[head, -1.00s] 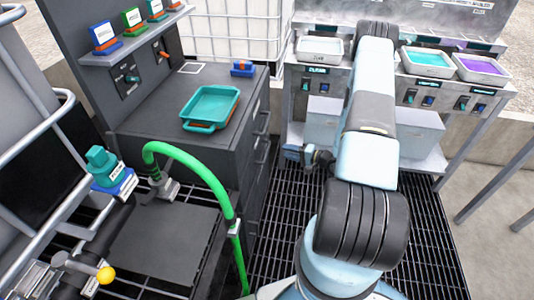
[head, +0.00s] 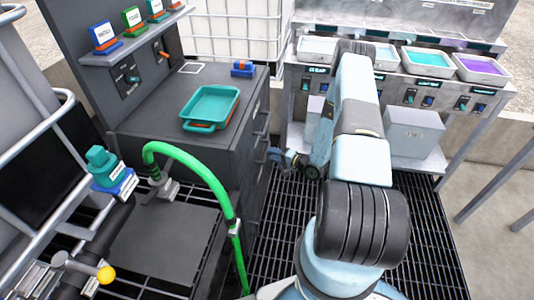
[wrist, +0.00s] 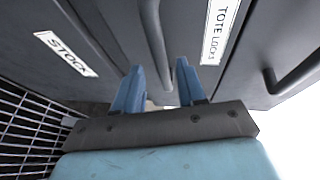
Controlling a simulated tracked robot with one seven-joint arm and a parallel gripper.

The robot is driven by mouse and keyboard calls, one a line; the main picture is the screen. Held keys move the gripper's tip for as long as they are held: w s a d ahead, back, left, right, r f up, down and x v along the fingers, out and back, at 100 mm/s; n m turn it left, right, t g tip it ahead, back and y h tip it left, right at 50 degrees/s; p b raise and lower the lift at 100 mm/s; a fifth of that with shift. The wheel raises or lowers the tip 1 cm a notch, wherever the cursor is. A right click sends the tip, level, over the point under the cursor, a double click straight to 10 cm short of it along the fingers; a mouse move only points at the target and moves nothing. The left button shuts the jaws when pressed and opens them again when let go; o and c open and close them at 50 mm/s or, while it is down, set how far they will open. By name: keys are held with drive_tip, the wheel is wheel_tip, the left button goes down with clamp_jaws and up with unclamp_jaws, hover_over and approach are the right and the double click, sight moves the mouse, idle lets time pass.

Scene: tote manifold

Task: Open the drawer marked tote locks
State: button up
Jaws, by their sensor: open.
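The drawer marked tote locks (wrist: 190,60) shows its dark grey front in the wrist view, with a white label (wrist: 219,28) and a bar handle (wrist: 154,35). The drawer looks shut. My gripper (wrist: 158,66) is open, its two blue fingers apart, with the handle appearing between them in the picture. I cannot tell whether the fingers reach around the bar. In the head view my gripper (head: 278,158) is beside the front of the dark grey cabinet (head: 232,160), which is seen edge-on there, its labels unreadable.
A drawer marked stock (wrist: 65,53) lies on one side, and another handle (wrist: 290,75) on the other. A teal tray (head: 211,104) sits on the cabinet top. A green hose (head: 190,163) arches in front of the cabinet. A bench with trays (head: 427,62) stands behind my arm.

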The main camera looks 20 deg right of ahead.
drive_tip(key=shift+x, duration=2)
drive_tip(key=shift+s, duration=0.1)
clamp_jaws()
